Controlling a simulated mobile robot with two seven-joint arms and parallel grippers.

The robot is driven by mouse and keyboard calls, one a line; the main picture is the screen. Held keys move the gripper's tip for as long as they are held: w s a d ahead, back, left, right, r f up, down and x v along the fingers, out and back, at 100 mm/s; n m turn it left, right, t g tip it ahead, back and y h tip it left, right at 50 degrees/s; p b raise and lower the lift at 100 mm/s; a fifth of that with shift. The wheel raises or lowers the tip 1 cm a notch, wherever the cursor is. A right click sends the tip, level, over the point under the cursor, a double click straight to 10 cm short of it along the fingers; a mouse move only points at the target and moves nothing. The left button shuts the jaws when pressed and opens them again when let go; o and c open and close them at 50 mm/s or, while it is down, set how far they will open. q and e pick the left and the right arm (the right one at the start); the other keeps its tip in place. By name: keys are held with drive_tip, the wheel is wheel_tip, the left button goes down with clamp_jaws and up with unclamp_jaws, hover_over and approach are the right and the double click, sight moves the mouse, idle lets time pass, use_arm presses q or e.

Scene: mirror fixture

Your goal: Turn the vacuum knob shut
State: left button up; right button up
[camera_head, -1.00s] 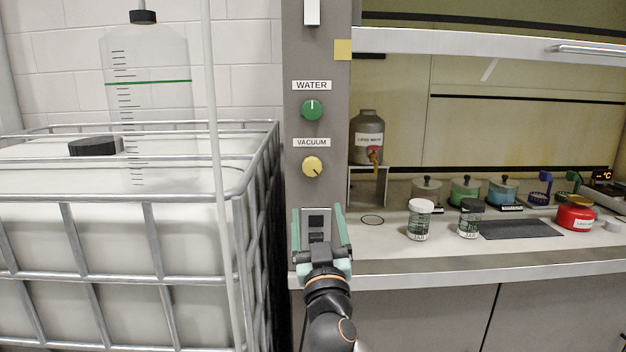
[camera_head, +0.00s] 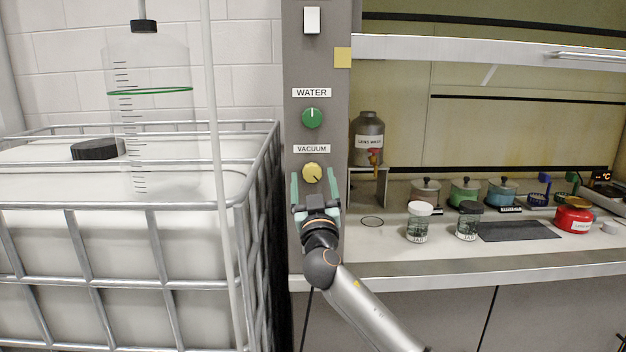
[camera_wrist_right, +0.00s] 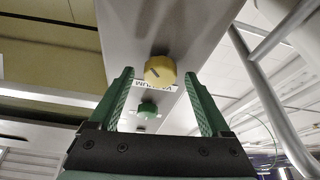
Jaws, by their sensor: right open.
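The yellow vacuum knob (camera_head: 312,173) sits on the grey post under the VACUUM label (camera_head: 311,149). A dark pointer line on its face slants toward the lower right in the head view. My right gripper (camera_head: 314,180) is open just in front of and slightly below the knob, with a finger on each side. In the right wrist view the knob (camera_wrist_right: 160,70) shows between the two green fingertips, a little beyond them, with no visible contact. My left gripper is not in view.
The green water knob (camera_head: 312,118) is above on the same post (camera_head: 328,70). A caged white tank (camera_head: 130,240) stands to the left. To the right, a fume hood bench (camera_head: 480,260) holds jars (camera_head: 418,222), pots and a dark mat (camera_head: 518,231).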

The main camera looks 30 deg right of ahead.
clamp_jaws()
idle(0.7)
